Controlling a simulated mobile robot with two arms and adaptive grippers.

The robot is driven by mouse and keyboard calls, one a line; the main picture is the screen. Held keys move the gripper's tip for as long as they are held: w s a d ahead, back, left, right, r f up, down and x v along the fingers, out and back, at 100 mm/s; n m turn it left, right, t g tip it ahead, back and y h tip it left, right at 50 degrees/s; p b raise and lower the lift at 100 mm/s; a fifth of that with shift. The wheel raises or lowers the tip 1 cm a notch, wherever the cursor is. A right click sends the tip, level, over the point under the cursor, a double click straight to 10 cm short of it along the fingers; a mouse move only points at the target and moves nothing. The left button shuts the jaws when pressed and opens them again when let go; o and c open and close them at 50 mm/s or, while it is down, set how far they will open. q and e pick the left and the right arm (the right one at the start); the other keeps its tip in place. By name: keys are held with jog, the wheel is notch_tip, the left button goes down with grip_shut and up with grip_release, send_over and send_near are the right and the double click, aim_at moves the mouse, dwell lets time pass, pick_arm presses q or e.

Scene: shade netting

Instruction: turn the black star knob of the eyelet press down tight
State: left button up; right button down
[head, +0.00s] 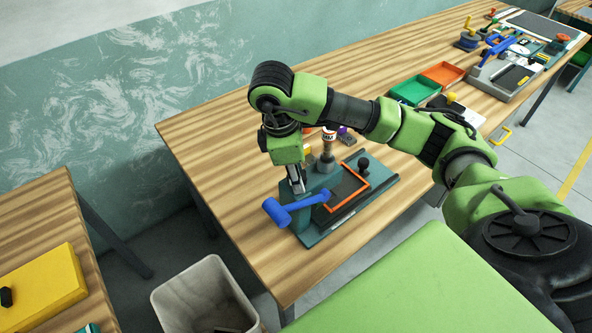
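A teal bench press (375,196) with a dark plate and an orange frame (335,213) stands on the wooden table. A small black knob (364,163) stands up at its back right; I cannot make out a star shape. A blue lever with a thick cylindrical grip (276,212) crosses its front left. My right arm reaches in from the right, and its gripper (298,186) points down at the press's left side, just behind the blue lever. The fingers are small and partly overlapped, so their opening and any contact are unclear. My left gripper is out of view.
A bottle with a white and red label (328,135) stands behind the press. Green (412,91) and orange (443,74) trays lie farther right, with more tools beyond. A grey bin (205,297) stands below the table's left end. The table's left end (200,135) is clear.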

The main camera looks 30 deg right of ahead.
jog(key=c, duration=1.6)
grip_release()
jog(key=shift+o, duration=0.2)
jog(key=shift+r, duration=0.1)
jog(key=shift+r+p, duration=1.45)
jog(key=shift+r, duration=0.05)
jog(key=shift+f, duration=0.15)
